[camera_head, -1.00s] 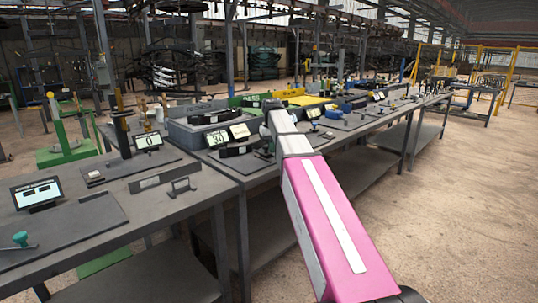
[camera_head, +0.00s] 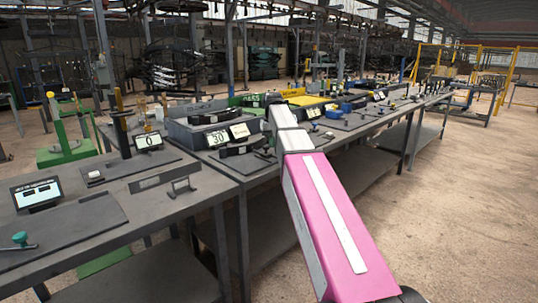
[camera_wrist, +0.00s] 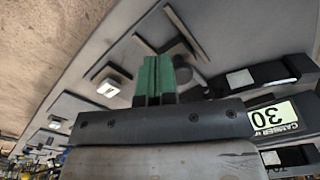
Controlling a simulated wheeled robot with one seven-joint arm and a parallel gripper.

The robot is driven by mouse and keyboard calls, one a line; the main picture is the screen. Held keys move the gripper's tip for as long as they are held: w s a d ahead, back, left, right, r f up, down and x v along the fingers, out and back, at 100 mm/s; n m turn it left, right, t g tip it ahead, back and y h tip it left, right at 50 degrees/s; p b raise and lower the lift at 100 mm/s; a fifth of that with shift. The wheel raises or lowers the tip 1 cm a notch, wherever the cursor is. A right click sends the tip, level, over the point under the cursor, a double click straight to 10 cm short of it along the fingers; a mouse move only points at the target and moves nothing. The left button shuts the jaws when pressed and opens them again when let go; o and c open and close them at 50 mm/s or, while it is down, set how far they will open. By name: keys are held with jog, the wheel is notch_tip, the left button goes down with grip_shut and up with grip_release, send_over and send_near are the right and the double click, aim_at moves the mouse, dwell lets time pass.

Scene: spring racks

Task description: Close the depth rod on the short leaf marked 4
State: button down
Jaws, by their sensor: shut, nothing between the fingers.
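My gripper (camera_wrist: 151,80) shows in the wrist view as two green fingers pressed together, with nothing between them. It is over the grey bench top. Just right of the fingertips is a dark rounded part (camera_wrist: 184,72), partly hidden; I cannot tell if it belongs to the depth rod. No mark 4 is readable on any leaf. In the head view my arm hides the fingers.
A camber display reading 30 (camera_wrist: 272,117) stands beside the leaves; it also shows in the head view (camera_head: 217,138). A grey raised block (camera_head: 183,133) stands behind. A dark bracket (camera_wrist: 168,42) and a plate with a white square (camera_wrist: 108,88) lie near the fingers. The aisle floor (camera_head: 450,190) is clear.

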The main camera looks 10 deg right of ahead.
jog(key=shift+r, duration=2.35)
